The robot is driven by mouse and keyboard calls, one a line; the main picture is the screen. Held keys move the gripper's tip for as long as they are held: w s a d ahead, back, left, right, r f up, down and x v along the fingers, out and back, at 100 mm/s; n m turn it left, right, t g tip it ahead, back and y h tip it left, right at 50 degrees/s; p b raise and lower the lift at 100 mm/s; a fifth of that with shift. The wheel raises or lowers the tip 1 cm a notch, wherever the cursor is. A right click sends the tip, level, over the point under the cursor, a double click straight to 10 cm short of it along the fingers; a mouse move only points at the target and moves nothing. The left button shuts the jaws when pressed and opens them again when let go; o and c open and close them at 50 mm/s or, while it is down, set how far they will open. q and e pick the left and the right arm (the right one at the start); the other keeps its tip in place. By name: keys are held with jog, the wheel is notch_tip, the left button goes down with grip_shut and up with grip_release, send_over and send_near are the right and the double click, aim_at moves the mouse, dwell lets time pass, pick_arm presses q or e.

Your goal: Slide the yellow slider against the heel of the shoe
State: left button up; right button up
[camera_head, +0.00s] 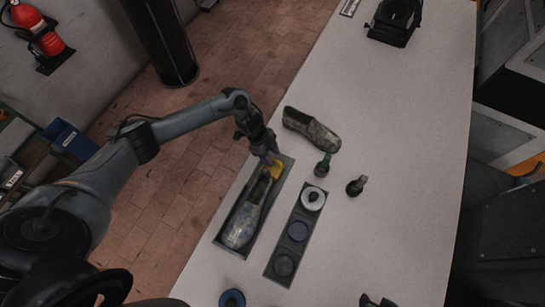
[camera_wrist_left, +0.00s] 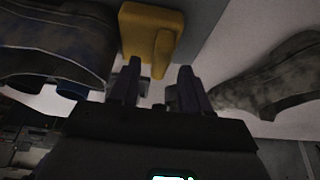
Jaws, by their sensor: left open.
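The yellow slider (camera_head: 277,172) sits at the far end of the dark tray (camera_head: 222,241), at the opening end of the shoe. It also shows in the left wrist view (camera_wrist_left: 148,32), just beyond the fingertips. The grey-blue shoe (camera_head: 243,224) lies in the tray with its toe toward the near end; part of it shows at left in the left wrist view (camera_wrist_left: 50,48). My left gripper (camera_head: 271,158) is open at the slider, partly covering it.
A second, mottled shoe (camera_head: 312,130) lies behind the tray. Two dark knobbed pieces, one green-topped (camera_head: 323,165) and one black (camera_head: 357,186), stand to the right. A dark holder (camera_head: 272,270) with round pieces lies beside the tray. The right table area is largely clear.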

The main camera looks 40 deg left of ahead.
pick_arm(q)
jog(key=b+v, duration=0.1)
jog(key=v, duration=0.8)
jog(key=s+d+r+n+t+p, duration=0.1)
jog(key=s+d+t, duration=0.15)
jog(key=d, duration=0.75)
jog(key=s+d+r+n+t+p, duration=0.1)
jog(key=d+n+t+p, duration=0.15)
jog(key=d, duration=0.65)
jog(key=s+a+r+n+g+y, duration=0.1)
jog(key=s+a+r+n+y, duration=0.1)
jog(key=s+a+n, duration=0.3)
jog(key=s+a+r+n+g+y+p, duration=0.1)
jog(key=s+a+n, duration=0.4)
jog(key=s, duration=0.7)
notch_tip(320, 180, up, 2)
jog(key=shift+s+r+y, duration=0.15)
jog(key=shift+y, duration=0.45)
